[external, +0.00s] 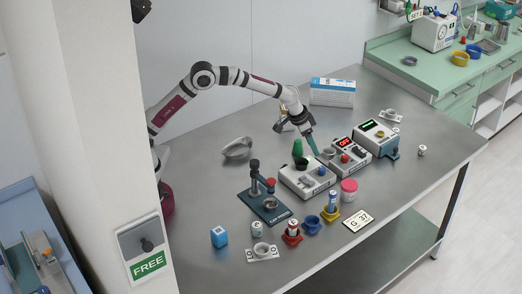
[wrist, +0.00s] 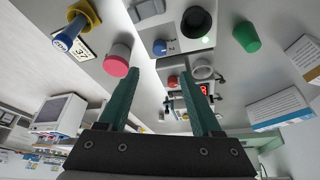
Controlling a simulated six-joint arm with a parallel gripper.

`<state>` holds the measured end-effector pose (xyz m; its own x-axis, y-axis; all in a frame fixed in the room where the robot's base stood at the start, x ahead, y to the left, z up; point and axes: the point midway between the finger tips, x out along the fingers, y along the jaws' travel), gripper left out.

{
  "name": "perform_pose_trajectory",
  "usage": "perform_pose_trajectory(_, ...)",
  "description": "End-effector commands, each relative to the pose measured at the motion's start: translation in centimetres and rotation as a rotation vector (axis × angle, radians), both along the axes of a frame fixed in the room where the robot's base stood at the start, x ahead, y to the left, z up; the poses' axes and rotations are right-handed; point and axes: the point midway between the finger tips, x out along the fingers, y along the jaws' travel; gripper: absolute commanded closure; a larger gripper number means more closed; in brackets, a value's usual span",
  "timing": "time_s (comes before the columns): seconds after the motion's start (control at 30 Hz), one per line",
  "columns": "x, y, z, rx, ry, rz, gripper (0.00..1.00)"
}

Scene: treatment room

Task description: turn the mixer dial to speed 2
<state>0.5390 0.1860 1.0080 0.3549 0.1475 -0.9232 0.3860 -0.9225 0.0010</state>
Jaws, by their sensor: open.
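Three boxy devices stand in a row; I cannot tell for certain which is the mixer. The nearest (external: 293,184) has a blue knob (external: 321,171) and a round dark top part (wrist: 196,22). The middle device (external: 357,163) has a lit red display (external: 344,141), a red knob (external: 345,158) and a grey round cup (wrist: 203,70). The far one (external: 388,144) has a green display (external: 373,125). My gripper (external: 316,152) is open and empty, pointing down near the nearest and middle devices. Its two teal fingers show apart in the wrist view (wrist: 161,74).
A green cone (external: 297,148) stands behind the nearest device. A pink-lidded jar (external: 348,192) stands in front of the devices. A small stand with a black column (external: 264,207) and coloured holders fill the front. A blue-white box (external: 332,92) stands behind. The table's left rear is mostly clear.

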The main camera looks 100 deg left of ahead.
Motion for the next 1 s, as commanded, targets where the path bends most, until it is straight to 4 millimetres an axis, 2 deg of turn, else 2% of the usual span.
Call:
perform_pose_trajectory(0.03,0.4,0.2,-1.6,-0.002,0.005,-0.001,0.34)
perform_pose_trajectory(0.2,2.2,0.9,-6.3,-0.001,0.004,-0.002,0.34)
perform_pose_trajectory(0.33,3.3,1.3,-9.0,0.000,0.003,-0.003,0.34)
perform_pose_trajectory(0.5,3.9,1.6,-10.5,0.001,0.002,-0.004,0.34)
perform_pose_trajectory(0.8,4.0,1.6,-10.7,0.000,0.001,-0.004,0.34)
perform_pose_trajectory(1.0,4.0,1.6,-10.7,0.000,0.002,-0.004,0.70)
